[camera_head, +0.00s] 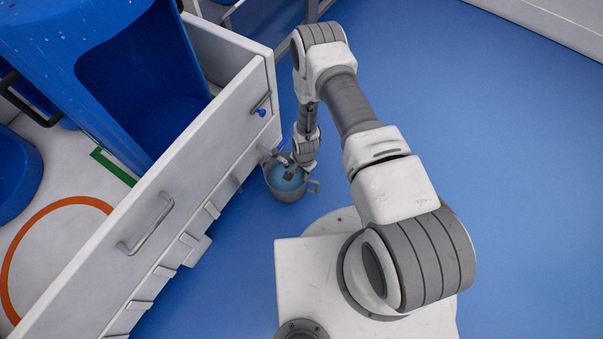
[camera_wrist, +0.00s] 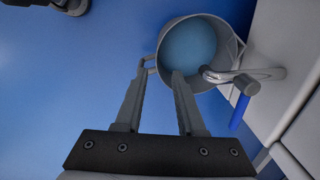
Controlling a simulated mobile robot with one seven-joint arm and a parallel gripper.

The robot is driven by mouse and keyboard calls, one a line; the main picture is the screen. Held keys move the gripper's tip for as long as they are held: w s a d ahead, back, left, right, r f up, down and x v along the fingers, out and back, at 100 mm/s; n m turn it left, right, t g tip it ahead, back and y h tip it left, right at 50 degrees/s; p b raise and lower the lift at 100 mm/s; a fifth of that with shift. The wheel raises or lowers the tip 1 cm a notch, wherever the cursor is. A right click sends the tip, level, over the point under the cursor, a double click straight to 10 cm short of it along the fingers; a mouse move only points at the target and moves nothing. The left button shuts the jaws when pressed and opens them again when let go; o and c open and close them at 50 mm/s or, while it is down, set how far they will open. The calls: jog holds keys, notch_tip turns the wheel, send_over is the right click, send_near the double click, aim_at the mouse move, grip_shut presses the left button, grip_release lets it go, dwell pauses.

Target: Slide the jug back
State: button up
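The jug (camera_head: 286,190) is a grey, round, open-topped vessel with blue inside, close against the white cabinet front. In the wrist view the jug (camera_wrist: 166,38) shows its rim, with a small handle on its left side. My gripper (camera_head: 291,175) is above it, pointing down. In the wrist view my gripper (camera_wrist: 160,69) has its two fingers apart. The left finger's tip is by the handle and the right one's overlaps the jug's mouth. I see no clear contact. What the jug rests on is hidden.
A metal tap (camera_wrist: 232,74) with a blue lever (camera_wrist: 239,112) juts from the cabinet over the jug's rim. The white cabinet (camera_head: 190,175) carries a large blue tub (camera_head: 105,60) and has a bar handle (camera_head: 148,226). Blue floor (camera_head: 510,130) to the right is open.

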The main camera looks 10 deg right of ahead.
aim_at(299, 192)
jog(key=f+b, duration=0.2)
jog(key=f, duration=0.3)
jog(key=f+b, duration=0.3)
jog(key=f, duration=0.3)
jog(key=w+f+b, duration=0.1)
jog(key=f+b, duration=0.1)
jog(key=f, duration=0.4)
jog(key=shift+a+f, duration=0.15)
jog(key=shift+a, duration=0.25)
grip_shut()
dwell(0.7)
